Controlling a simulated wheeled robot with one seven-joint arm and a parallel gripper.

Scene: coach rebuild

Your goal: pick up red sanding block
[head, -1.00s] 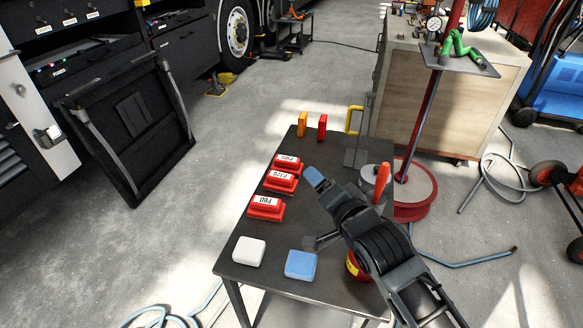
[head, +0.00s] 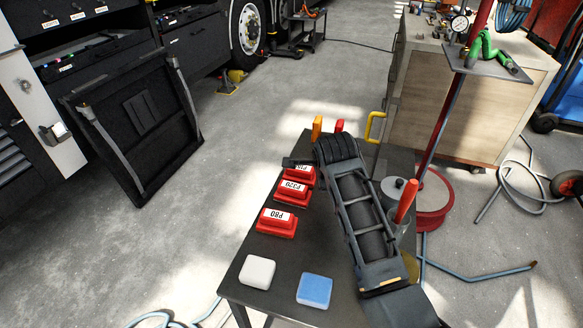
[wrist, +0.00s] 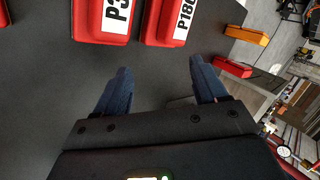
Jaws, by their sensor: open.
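Three red sanding blocks with white labels lie in a row on the dark table (head: 325,245). The P80 block (head: 277,222) is nearest, the P320 block (head: 292,192) is in the middle, and the P180 block (head: 300,176) is farthest and partly covered by my arm. In the wrist view the P180 block (wrist: 180,24) and a block whose label starts P3 (wrist: 102,22) are at the top edge, cut off. My gripper (wrist: 160,69) is open and empty, its blue fingertips just short of these two blocks. In the head view my arm mostly hides the gripper.
A white block (head: 257,272) and a blue block (head: 314,290) lie at the table's near edge. A lidded can (head: 394,188) and a red handle (head: 406,201) are right of my arm.

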